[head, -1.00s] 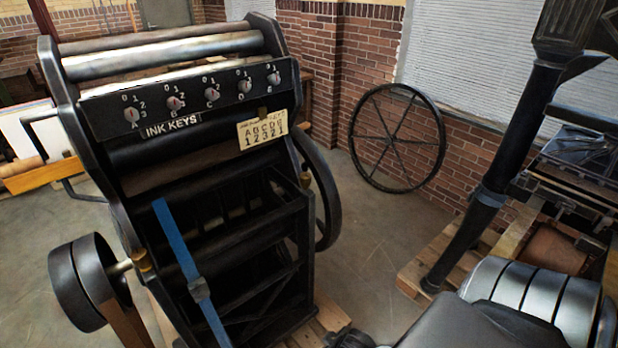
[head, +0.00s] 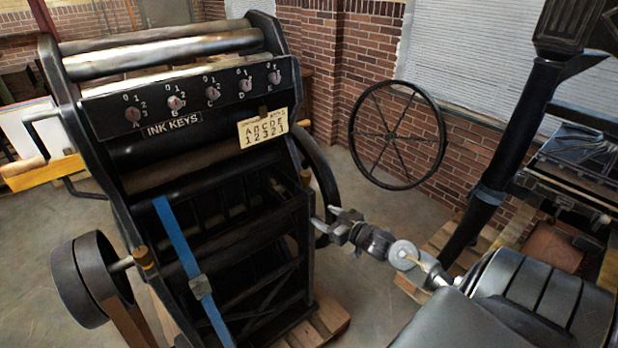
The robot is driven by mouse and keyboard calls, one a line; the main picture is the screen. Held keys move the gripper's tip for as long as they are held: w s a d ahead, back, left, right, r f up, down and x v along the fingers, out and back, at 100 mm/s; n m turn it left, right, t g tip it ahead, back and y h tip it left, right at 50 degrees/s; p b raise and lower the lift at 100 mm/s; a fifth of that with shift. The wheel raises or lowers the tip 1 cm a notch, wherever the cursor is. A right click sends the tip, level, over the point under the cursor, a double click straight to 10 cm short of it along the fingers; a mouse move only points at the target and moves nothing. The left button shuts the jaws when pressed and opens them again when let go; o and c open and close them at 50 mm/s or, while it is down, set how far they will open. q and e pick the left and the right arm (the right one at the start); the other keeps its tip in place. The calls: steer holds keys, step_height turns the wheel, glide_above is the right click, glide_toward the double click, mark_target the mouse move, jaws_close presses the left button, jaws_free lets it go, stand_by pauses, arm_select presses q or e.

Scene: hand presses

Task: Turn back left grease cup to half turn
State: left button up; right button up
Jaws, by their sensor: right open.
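The black press stands at the centre left with its ink-key panel (head: 182,95) facing me. One small brass-coloured cup (head: 145,257) sits on its left side, beside the black wheel. Another small brass-coloured cup (head: 305,177) sits on its right side. I cannot tell for certain from this view which cup is the back left one, nor how far either is turned. My right gripper (head: 322,217) is open and empty, with its fingers pointing left at the press's right side, below the right cup and apart from it. My left gripper is out of view.
A black pulley wheel (head: 84,279) juts out at the press's lower left. A blue strap (head: 185,254) runs down its front. A large spoked wheel (head: 397,183) leans on the brick wall. A dark post (head: 510,150) stands at the right. Floor shows between press and wall.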

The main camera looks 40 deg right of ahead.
steer(key=t+y, duration=0.1)
steer(key=t, duration=0.1)
glide_toward(310, 177)
steer(key=shift+n+y, duration=0.3)
steer(key=shift+y, duration=0.1)
steer(key=w, duration=0.3)
steer(key=w+p, duration=0.1)
steer(key=w, duration=0.2)
steer(key=w+a+p, duration=0.1)
steer(key=w, duration=0.2)
steer(key=shift+r, duration=0.1)
steer(key=shift+w, duration=0.65)
